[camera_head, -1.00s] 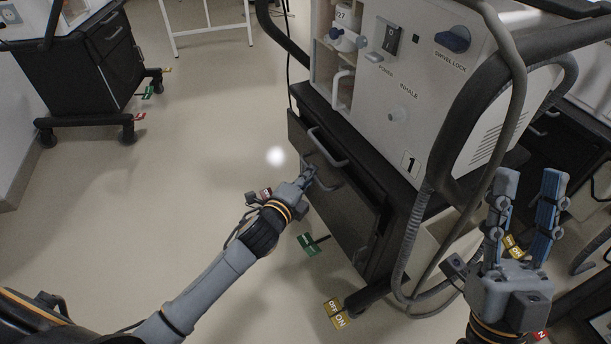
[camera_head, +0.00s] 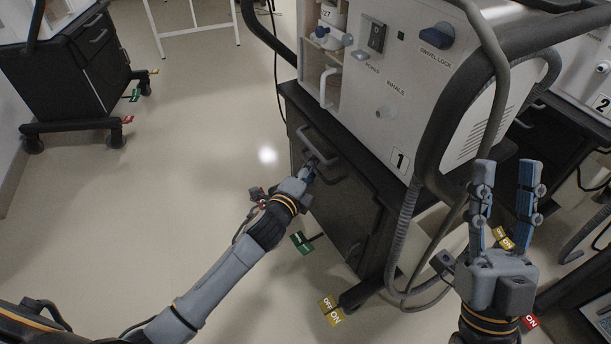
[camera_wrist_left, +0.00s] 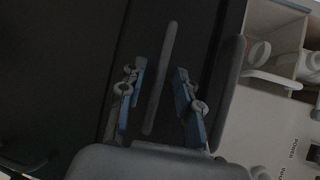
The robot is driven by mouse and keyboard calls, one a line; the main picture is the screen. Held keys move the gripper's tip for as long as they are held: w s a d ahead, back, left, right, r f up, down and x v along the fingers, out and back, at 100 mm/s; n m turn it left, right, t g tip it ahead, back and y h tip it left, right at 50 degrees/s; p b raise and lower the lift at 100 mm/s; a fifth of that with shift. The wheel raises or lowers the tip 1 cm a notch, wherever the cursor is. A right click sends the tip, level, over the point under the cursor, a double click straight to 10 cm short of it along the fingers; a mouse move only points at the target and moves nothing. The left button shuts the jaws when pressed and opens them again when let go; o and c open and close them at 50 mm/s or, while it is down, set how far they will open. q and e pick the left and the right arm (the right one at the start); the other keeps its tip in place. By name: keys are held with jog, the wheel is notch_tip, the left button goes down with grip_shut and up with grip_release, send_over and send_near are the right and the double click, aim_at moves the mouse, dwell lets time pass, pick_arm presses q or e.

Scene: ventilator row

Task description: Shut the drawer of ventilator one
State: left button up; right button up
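Ventilator one (camera_head: 392,118), a white unit labelled 1, stands on a dark cabinet whose drawer (camera_head: 352,182) has a grey bar handle (camera_head: 318,143). The drawer front looks nearly flush with the cabinet; any small gap is hard to tell. My left gripper (camera_head: 311,168) is at the drawer front by the handle. In the left wrist view, its two blue-padded fingers (camera_wrist_left: 159,103) are apart, with the handle (camera_wrist_left: 161,78) between them. Contact cannot be told. My right gripper (camera_head: 505,195) is open and empty, fingers up, at the right of the cabinet.
A hose (camera_head: 403,240) hangs at the cabinet's right side. Yellow (camera_head: 331,311) and green (camera_head: 301,243) tags show low by the cabinet. Another dark cart (camera_head: 75,75) stands at the upper left. Open floor lies left of my left arm.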

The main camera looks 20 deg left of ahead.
pick_arm(q)
jog(key=v, duration=1.1)
jog(key=shift+s+r, duration=0.15)
jog(key=shift+s, duration=0.2)
